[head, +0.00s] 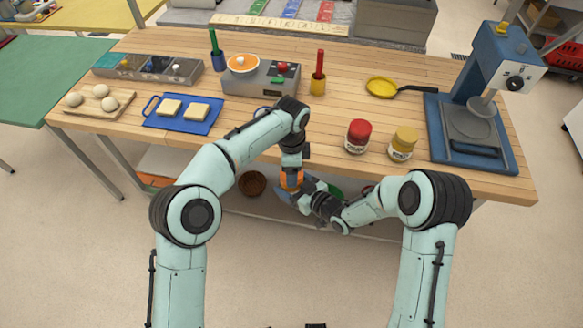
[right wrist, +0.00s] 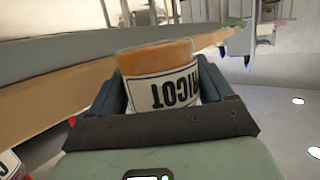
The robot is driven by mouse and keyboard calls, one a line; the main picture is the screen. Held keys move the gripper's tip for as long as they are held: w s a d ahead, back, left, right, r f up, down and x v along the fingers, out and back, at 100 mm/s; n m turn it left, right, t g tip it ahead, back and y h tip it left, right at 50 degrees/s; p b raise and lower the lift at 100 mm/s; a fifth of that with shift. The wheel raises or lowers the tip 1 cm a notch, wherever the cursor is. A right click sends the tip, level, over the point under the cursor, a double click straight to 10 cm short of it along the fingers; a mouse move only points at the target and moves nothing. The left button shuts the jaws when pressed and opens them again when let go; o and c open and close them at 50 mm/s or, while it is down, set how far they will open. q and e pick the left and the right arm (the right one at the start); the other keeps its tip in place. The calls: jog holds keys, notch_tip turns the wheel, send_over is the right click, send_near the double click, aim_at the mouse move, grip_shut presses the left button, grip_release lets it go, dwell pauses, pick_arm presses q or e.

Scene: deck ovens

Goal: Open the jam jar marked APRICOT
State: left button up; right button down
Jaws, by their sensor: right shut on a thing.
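The apricot jar (head: 291,179) is orange with a white label and is held in front of the table's front edge. In the right wrist view the jar (right wrist: 160,75) shows an orange end and part of the word APRICOT upside down. My right gripper (head: 304,187) is shut on its sides. My left gripper (head: 292,163) points down directly above the jar, at or very near its top. Its fingers are too small and covered to tell whether they are open or shut. The state of the lid is hidden.
A red-lidded jar (head: 358,136) and a yellow-lidded jar (head: 403,143) stand near the table's front edge, right of my grippers. A blue press (head: 472,125) stands at the right end. A scale (head: 258,80) and blue tray (head: 182,116) are left. A brown bowl (head: 252,184) is below.

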pick_arm(q)
jog(key=shift+r, duration=0.15)
pick_arm(e)
jog(key=shift+r, duration=0.1)
dwell(0.5)
pick_arm(q)
jog(key=shift+r, duration=0.95)
jog(key=shift+r, duration=0.1)
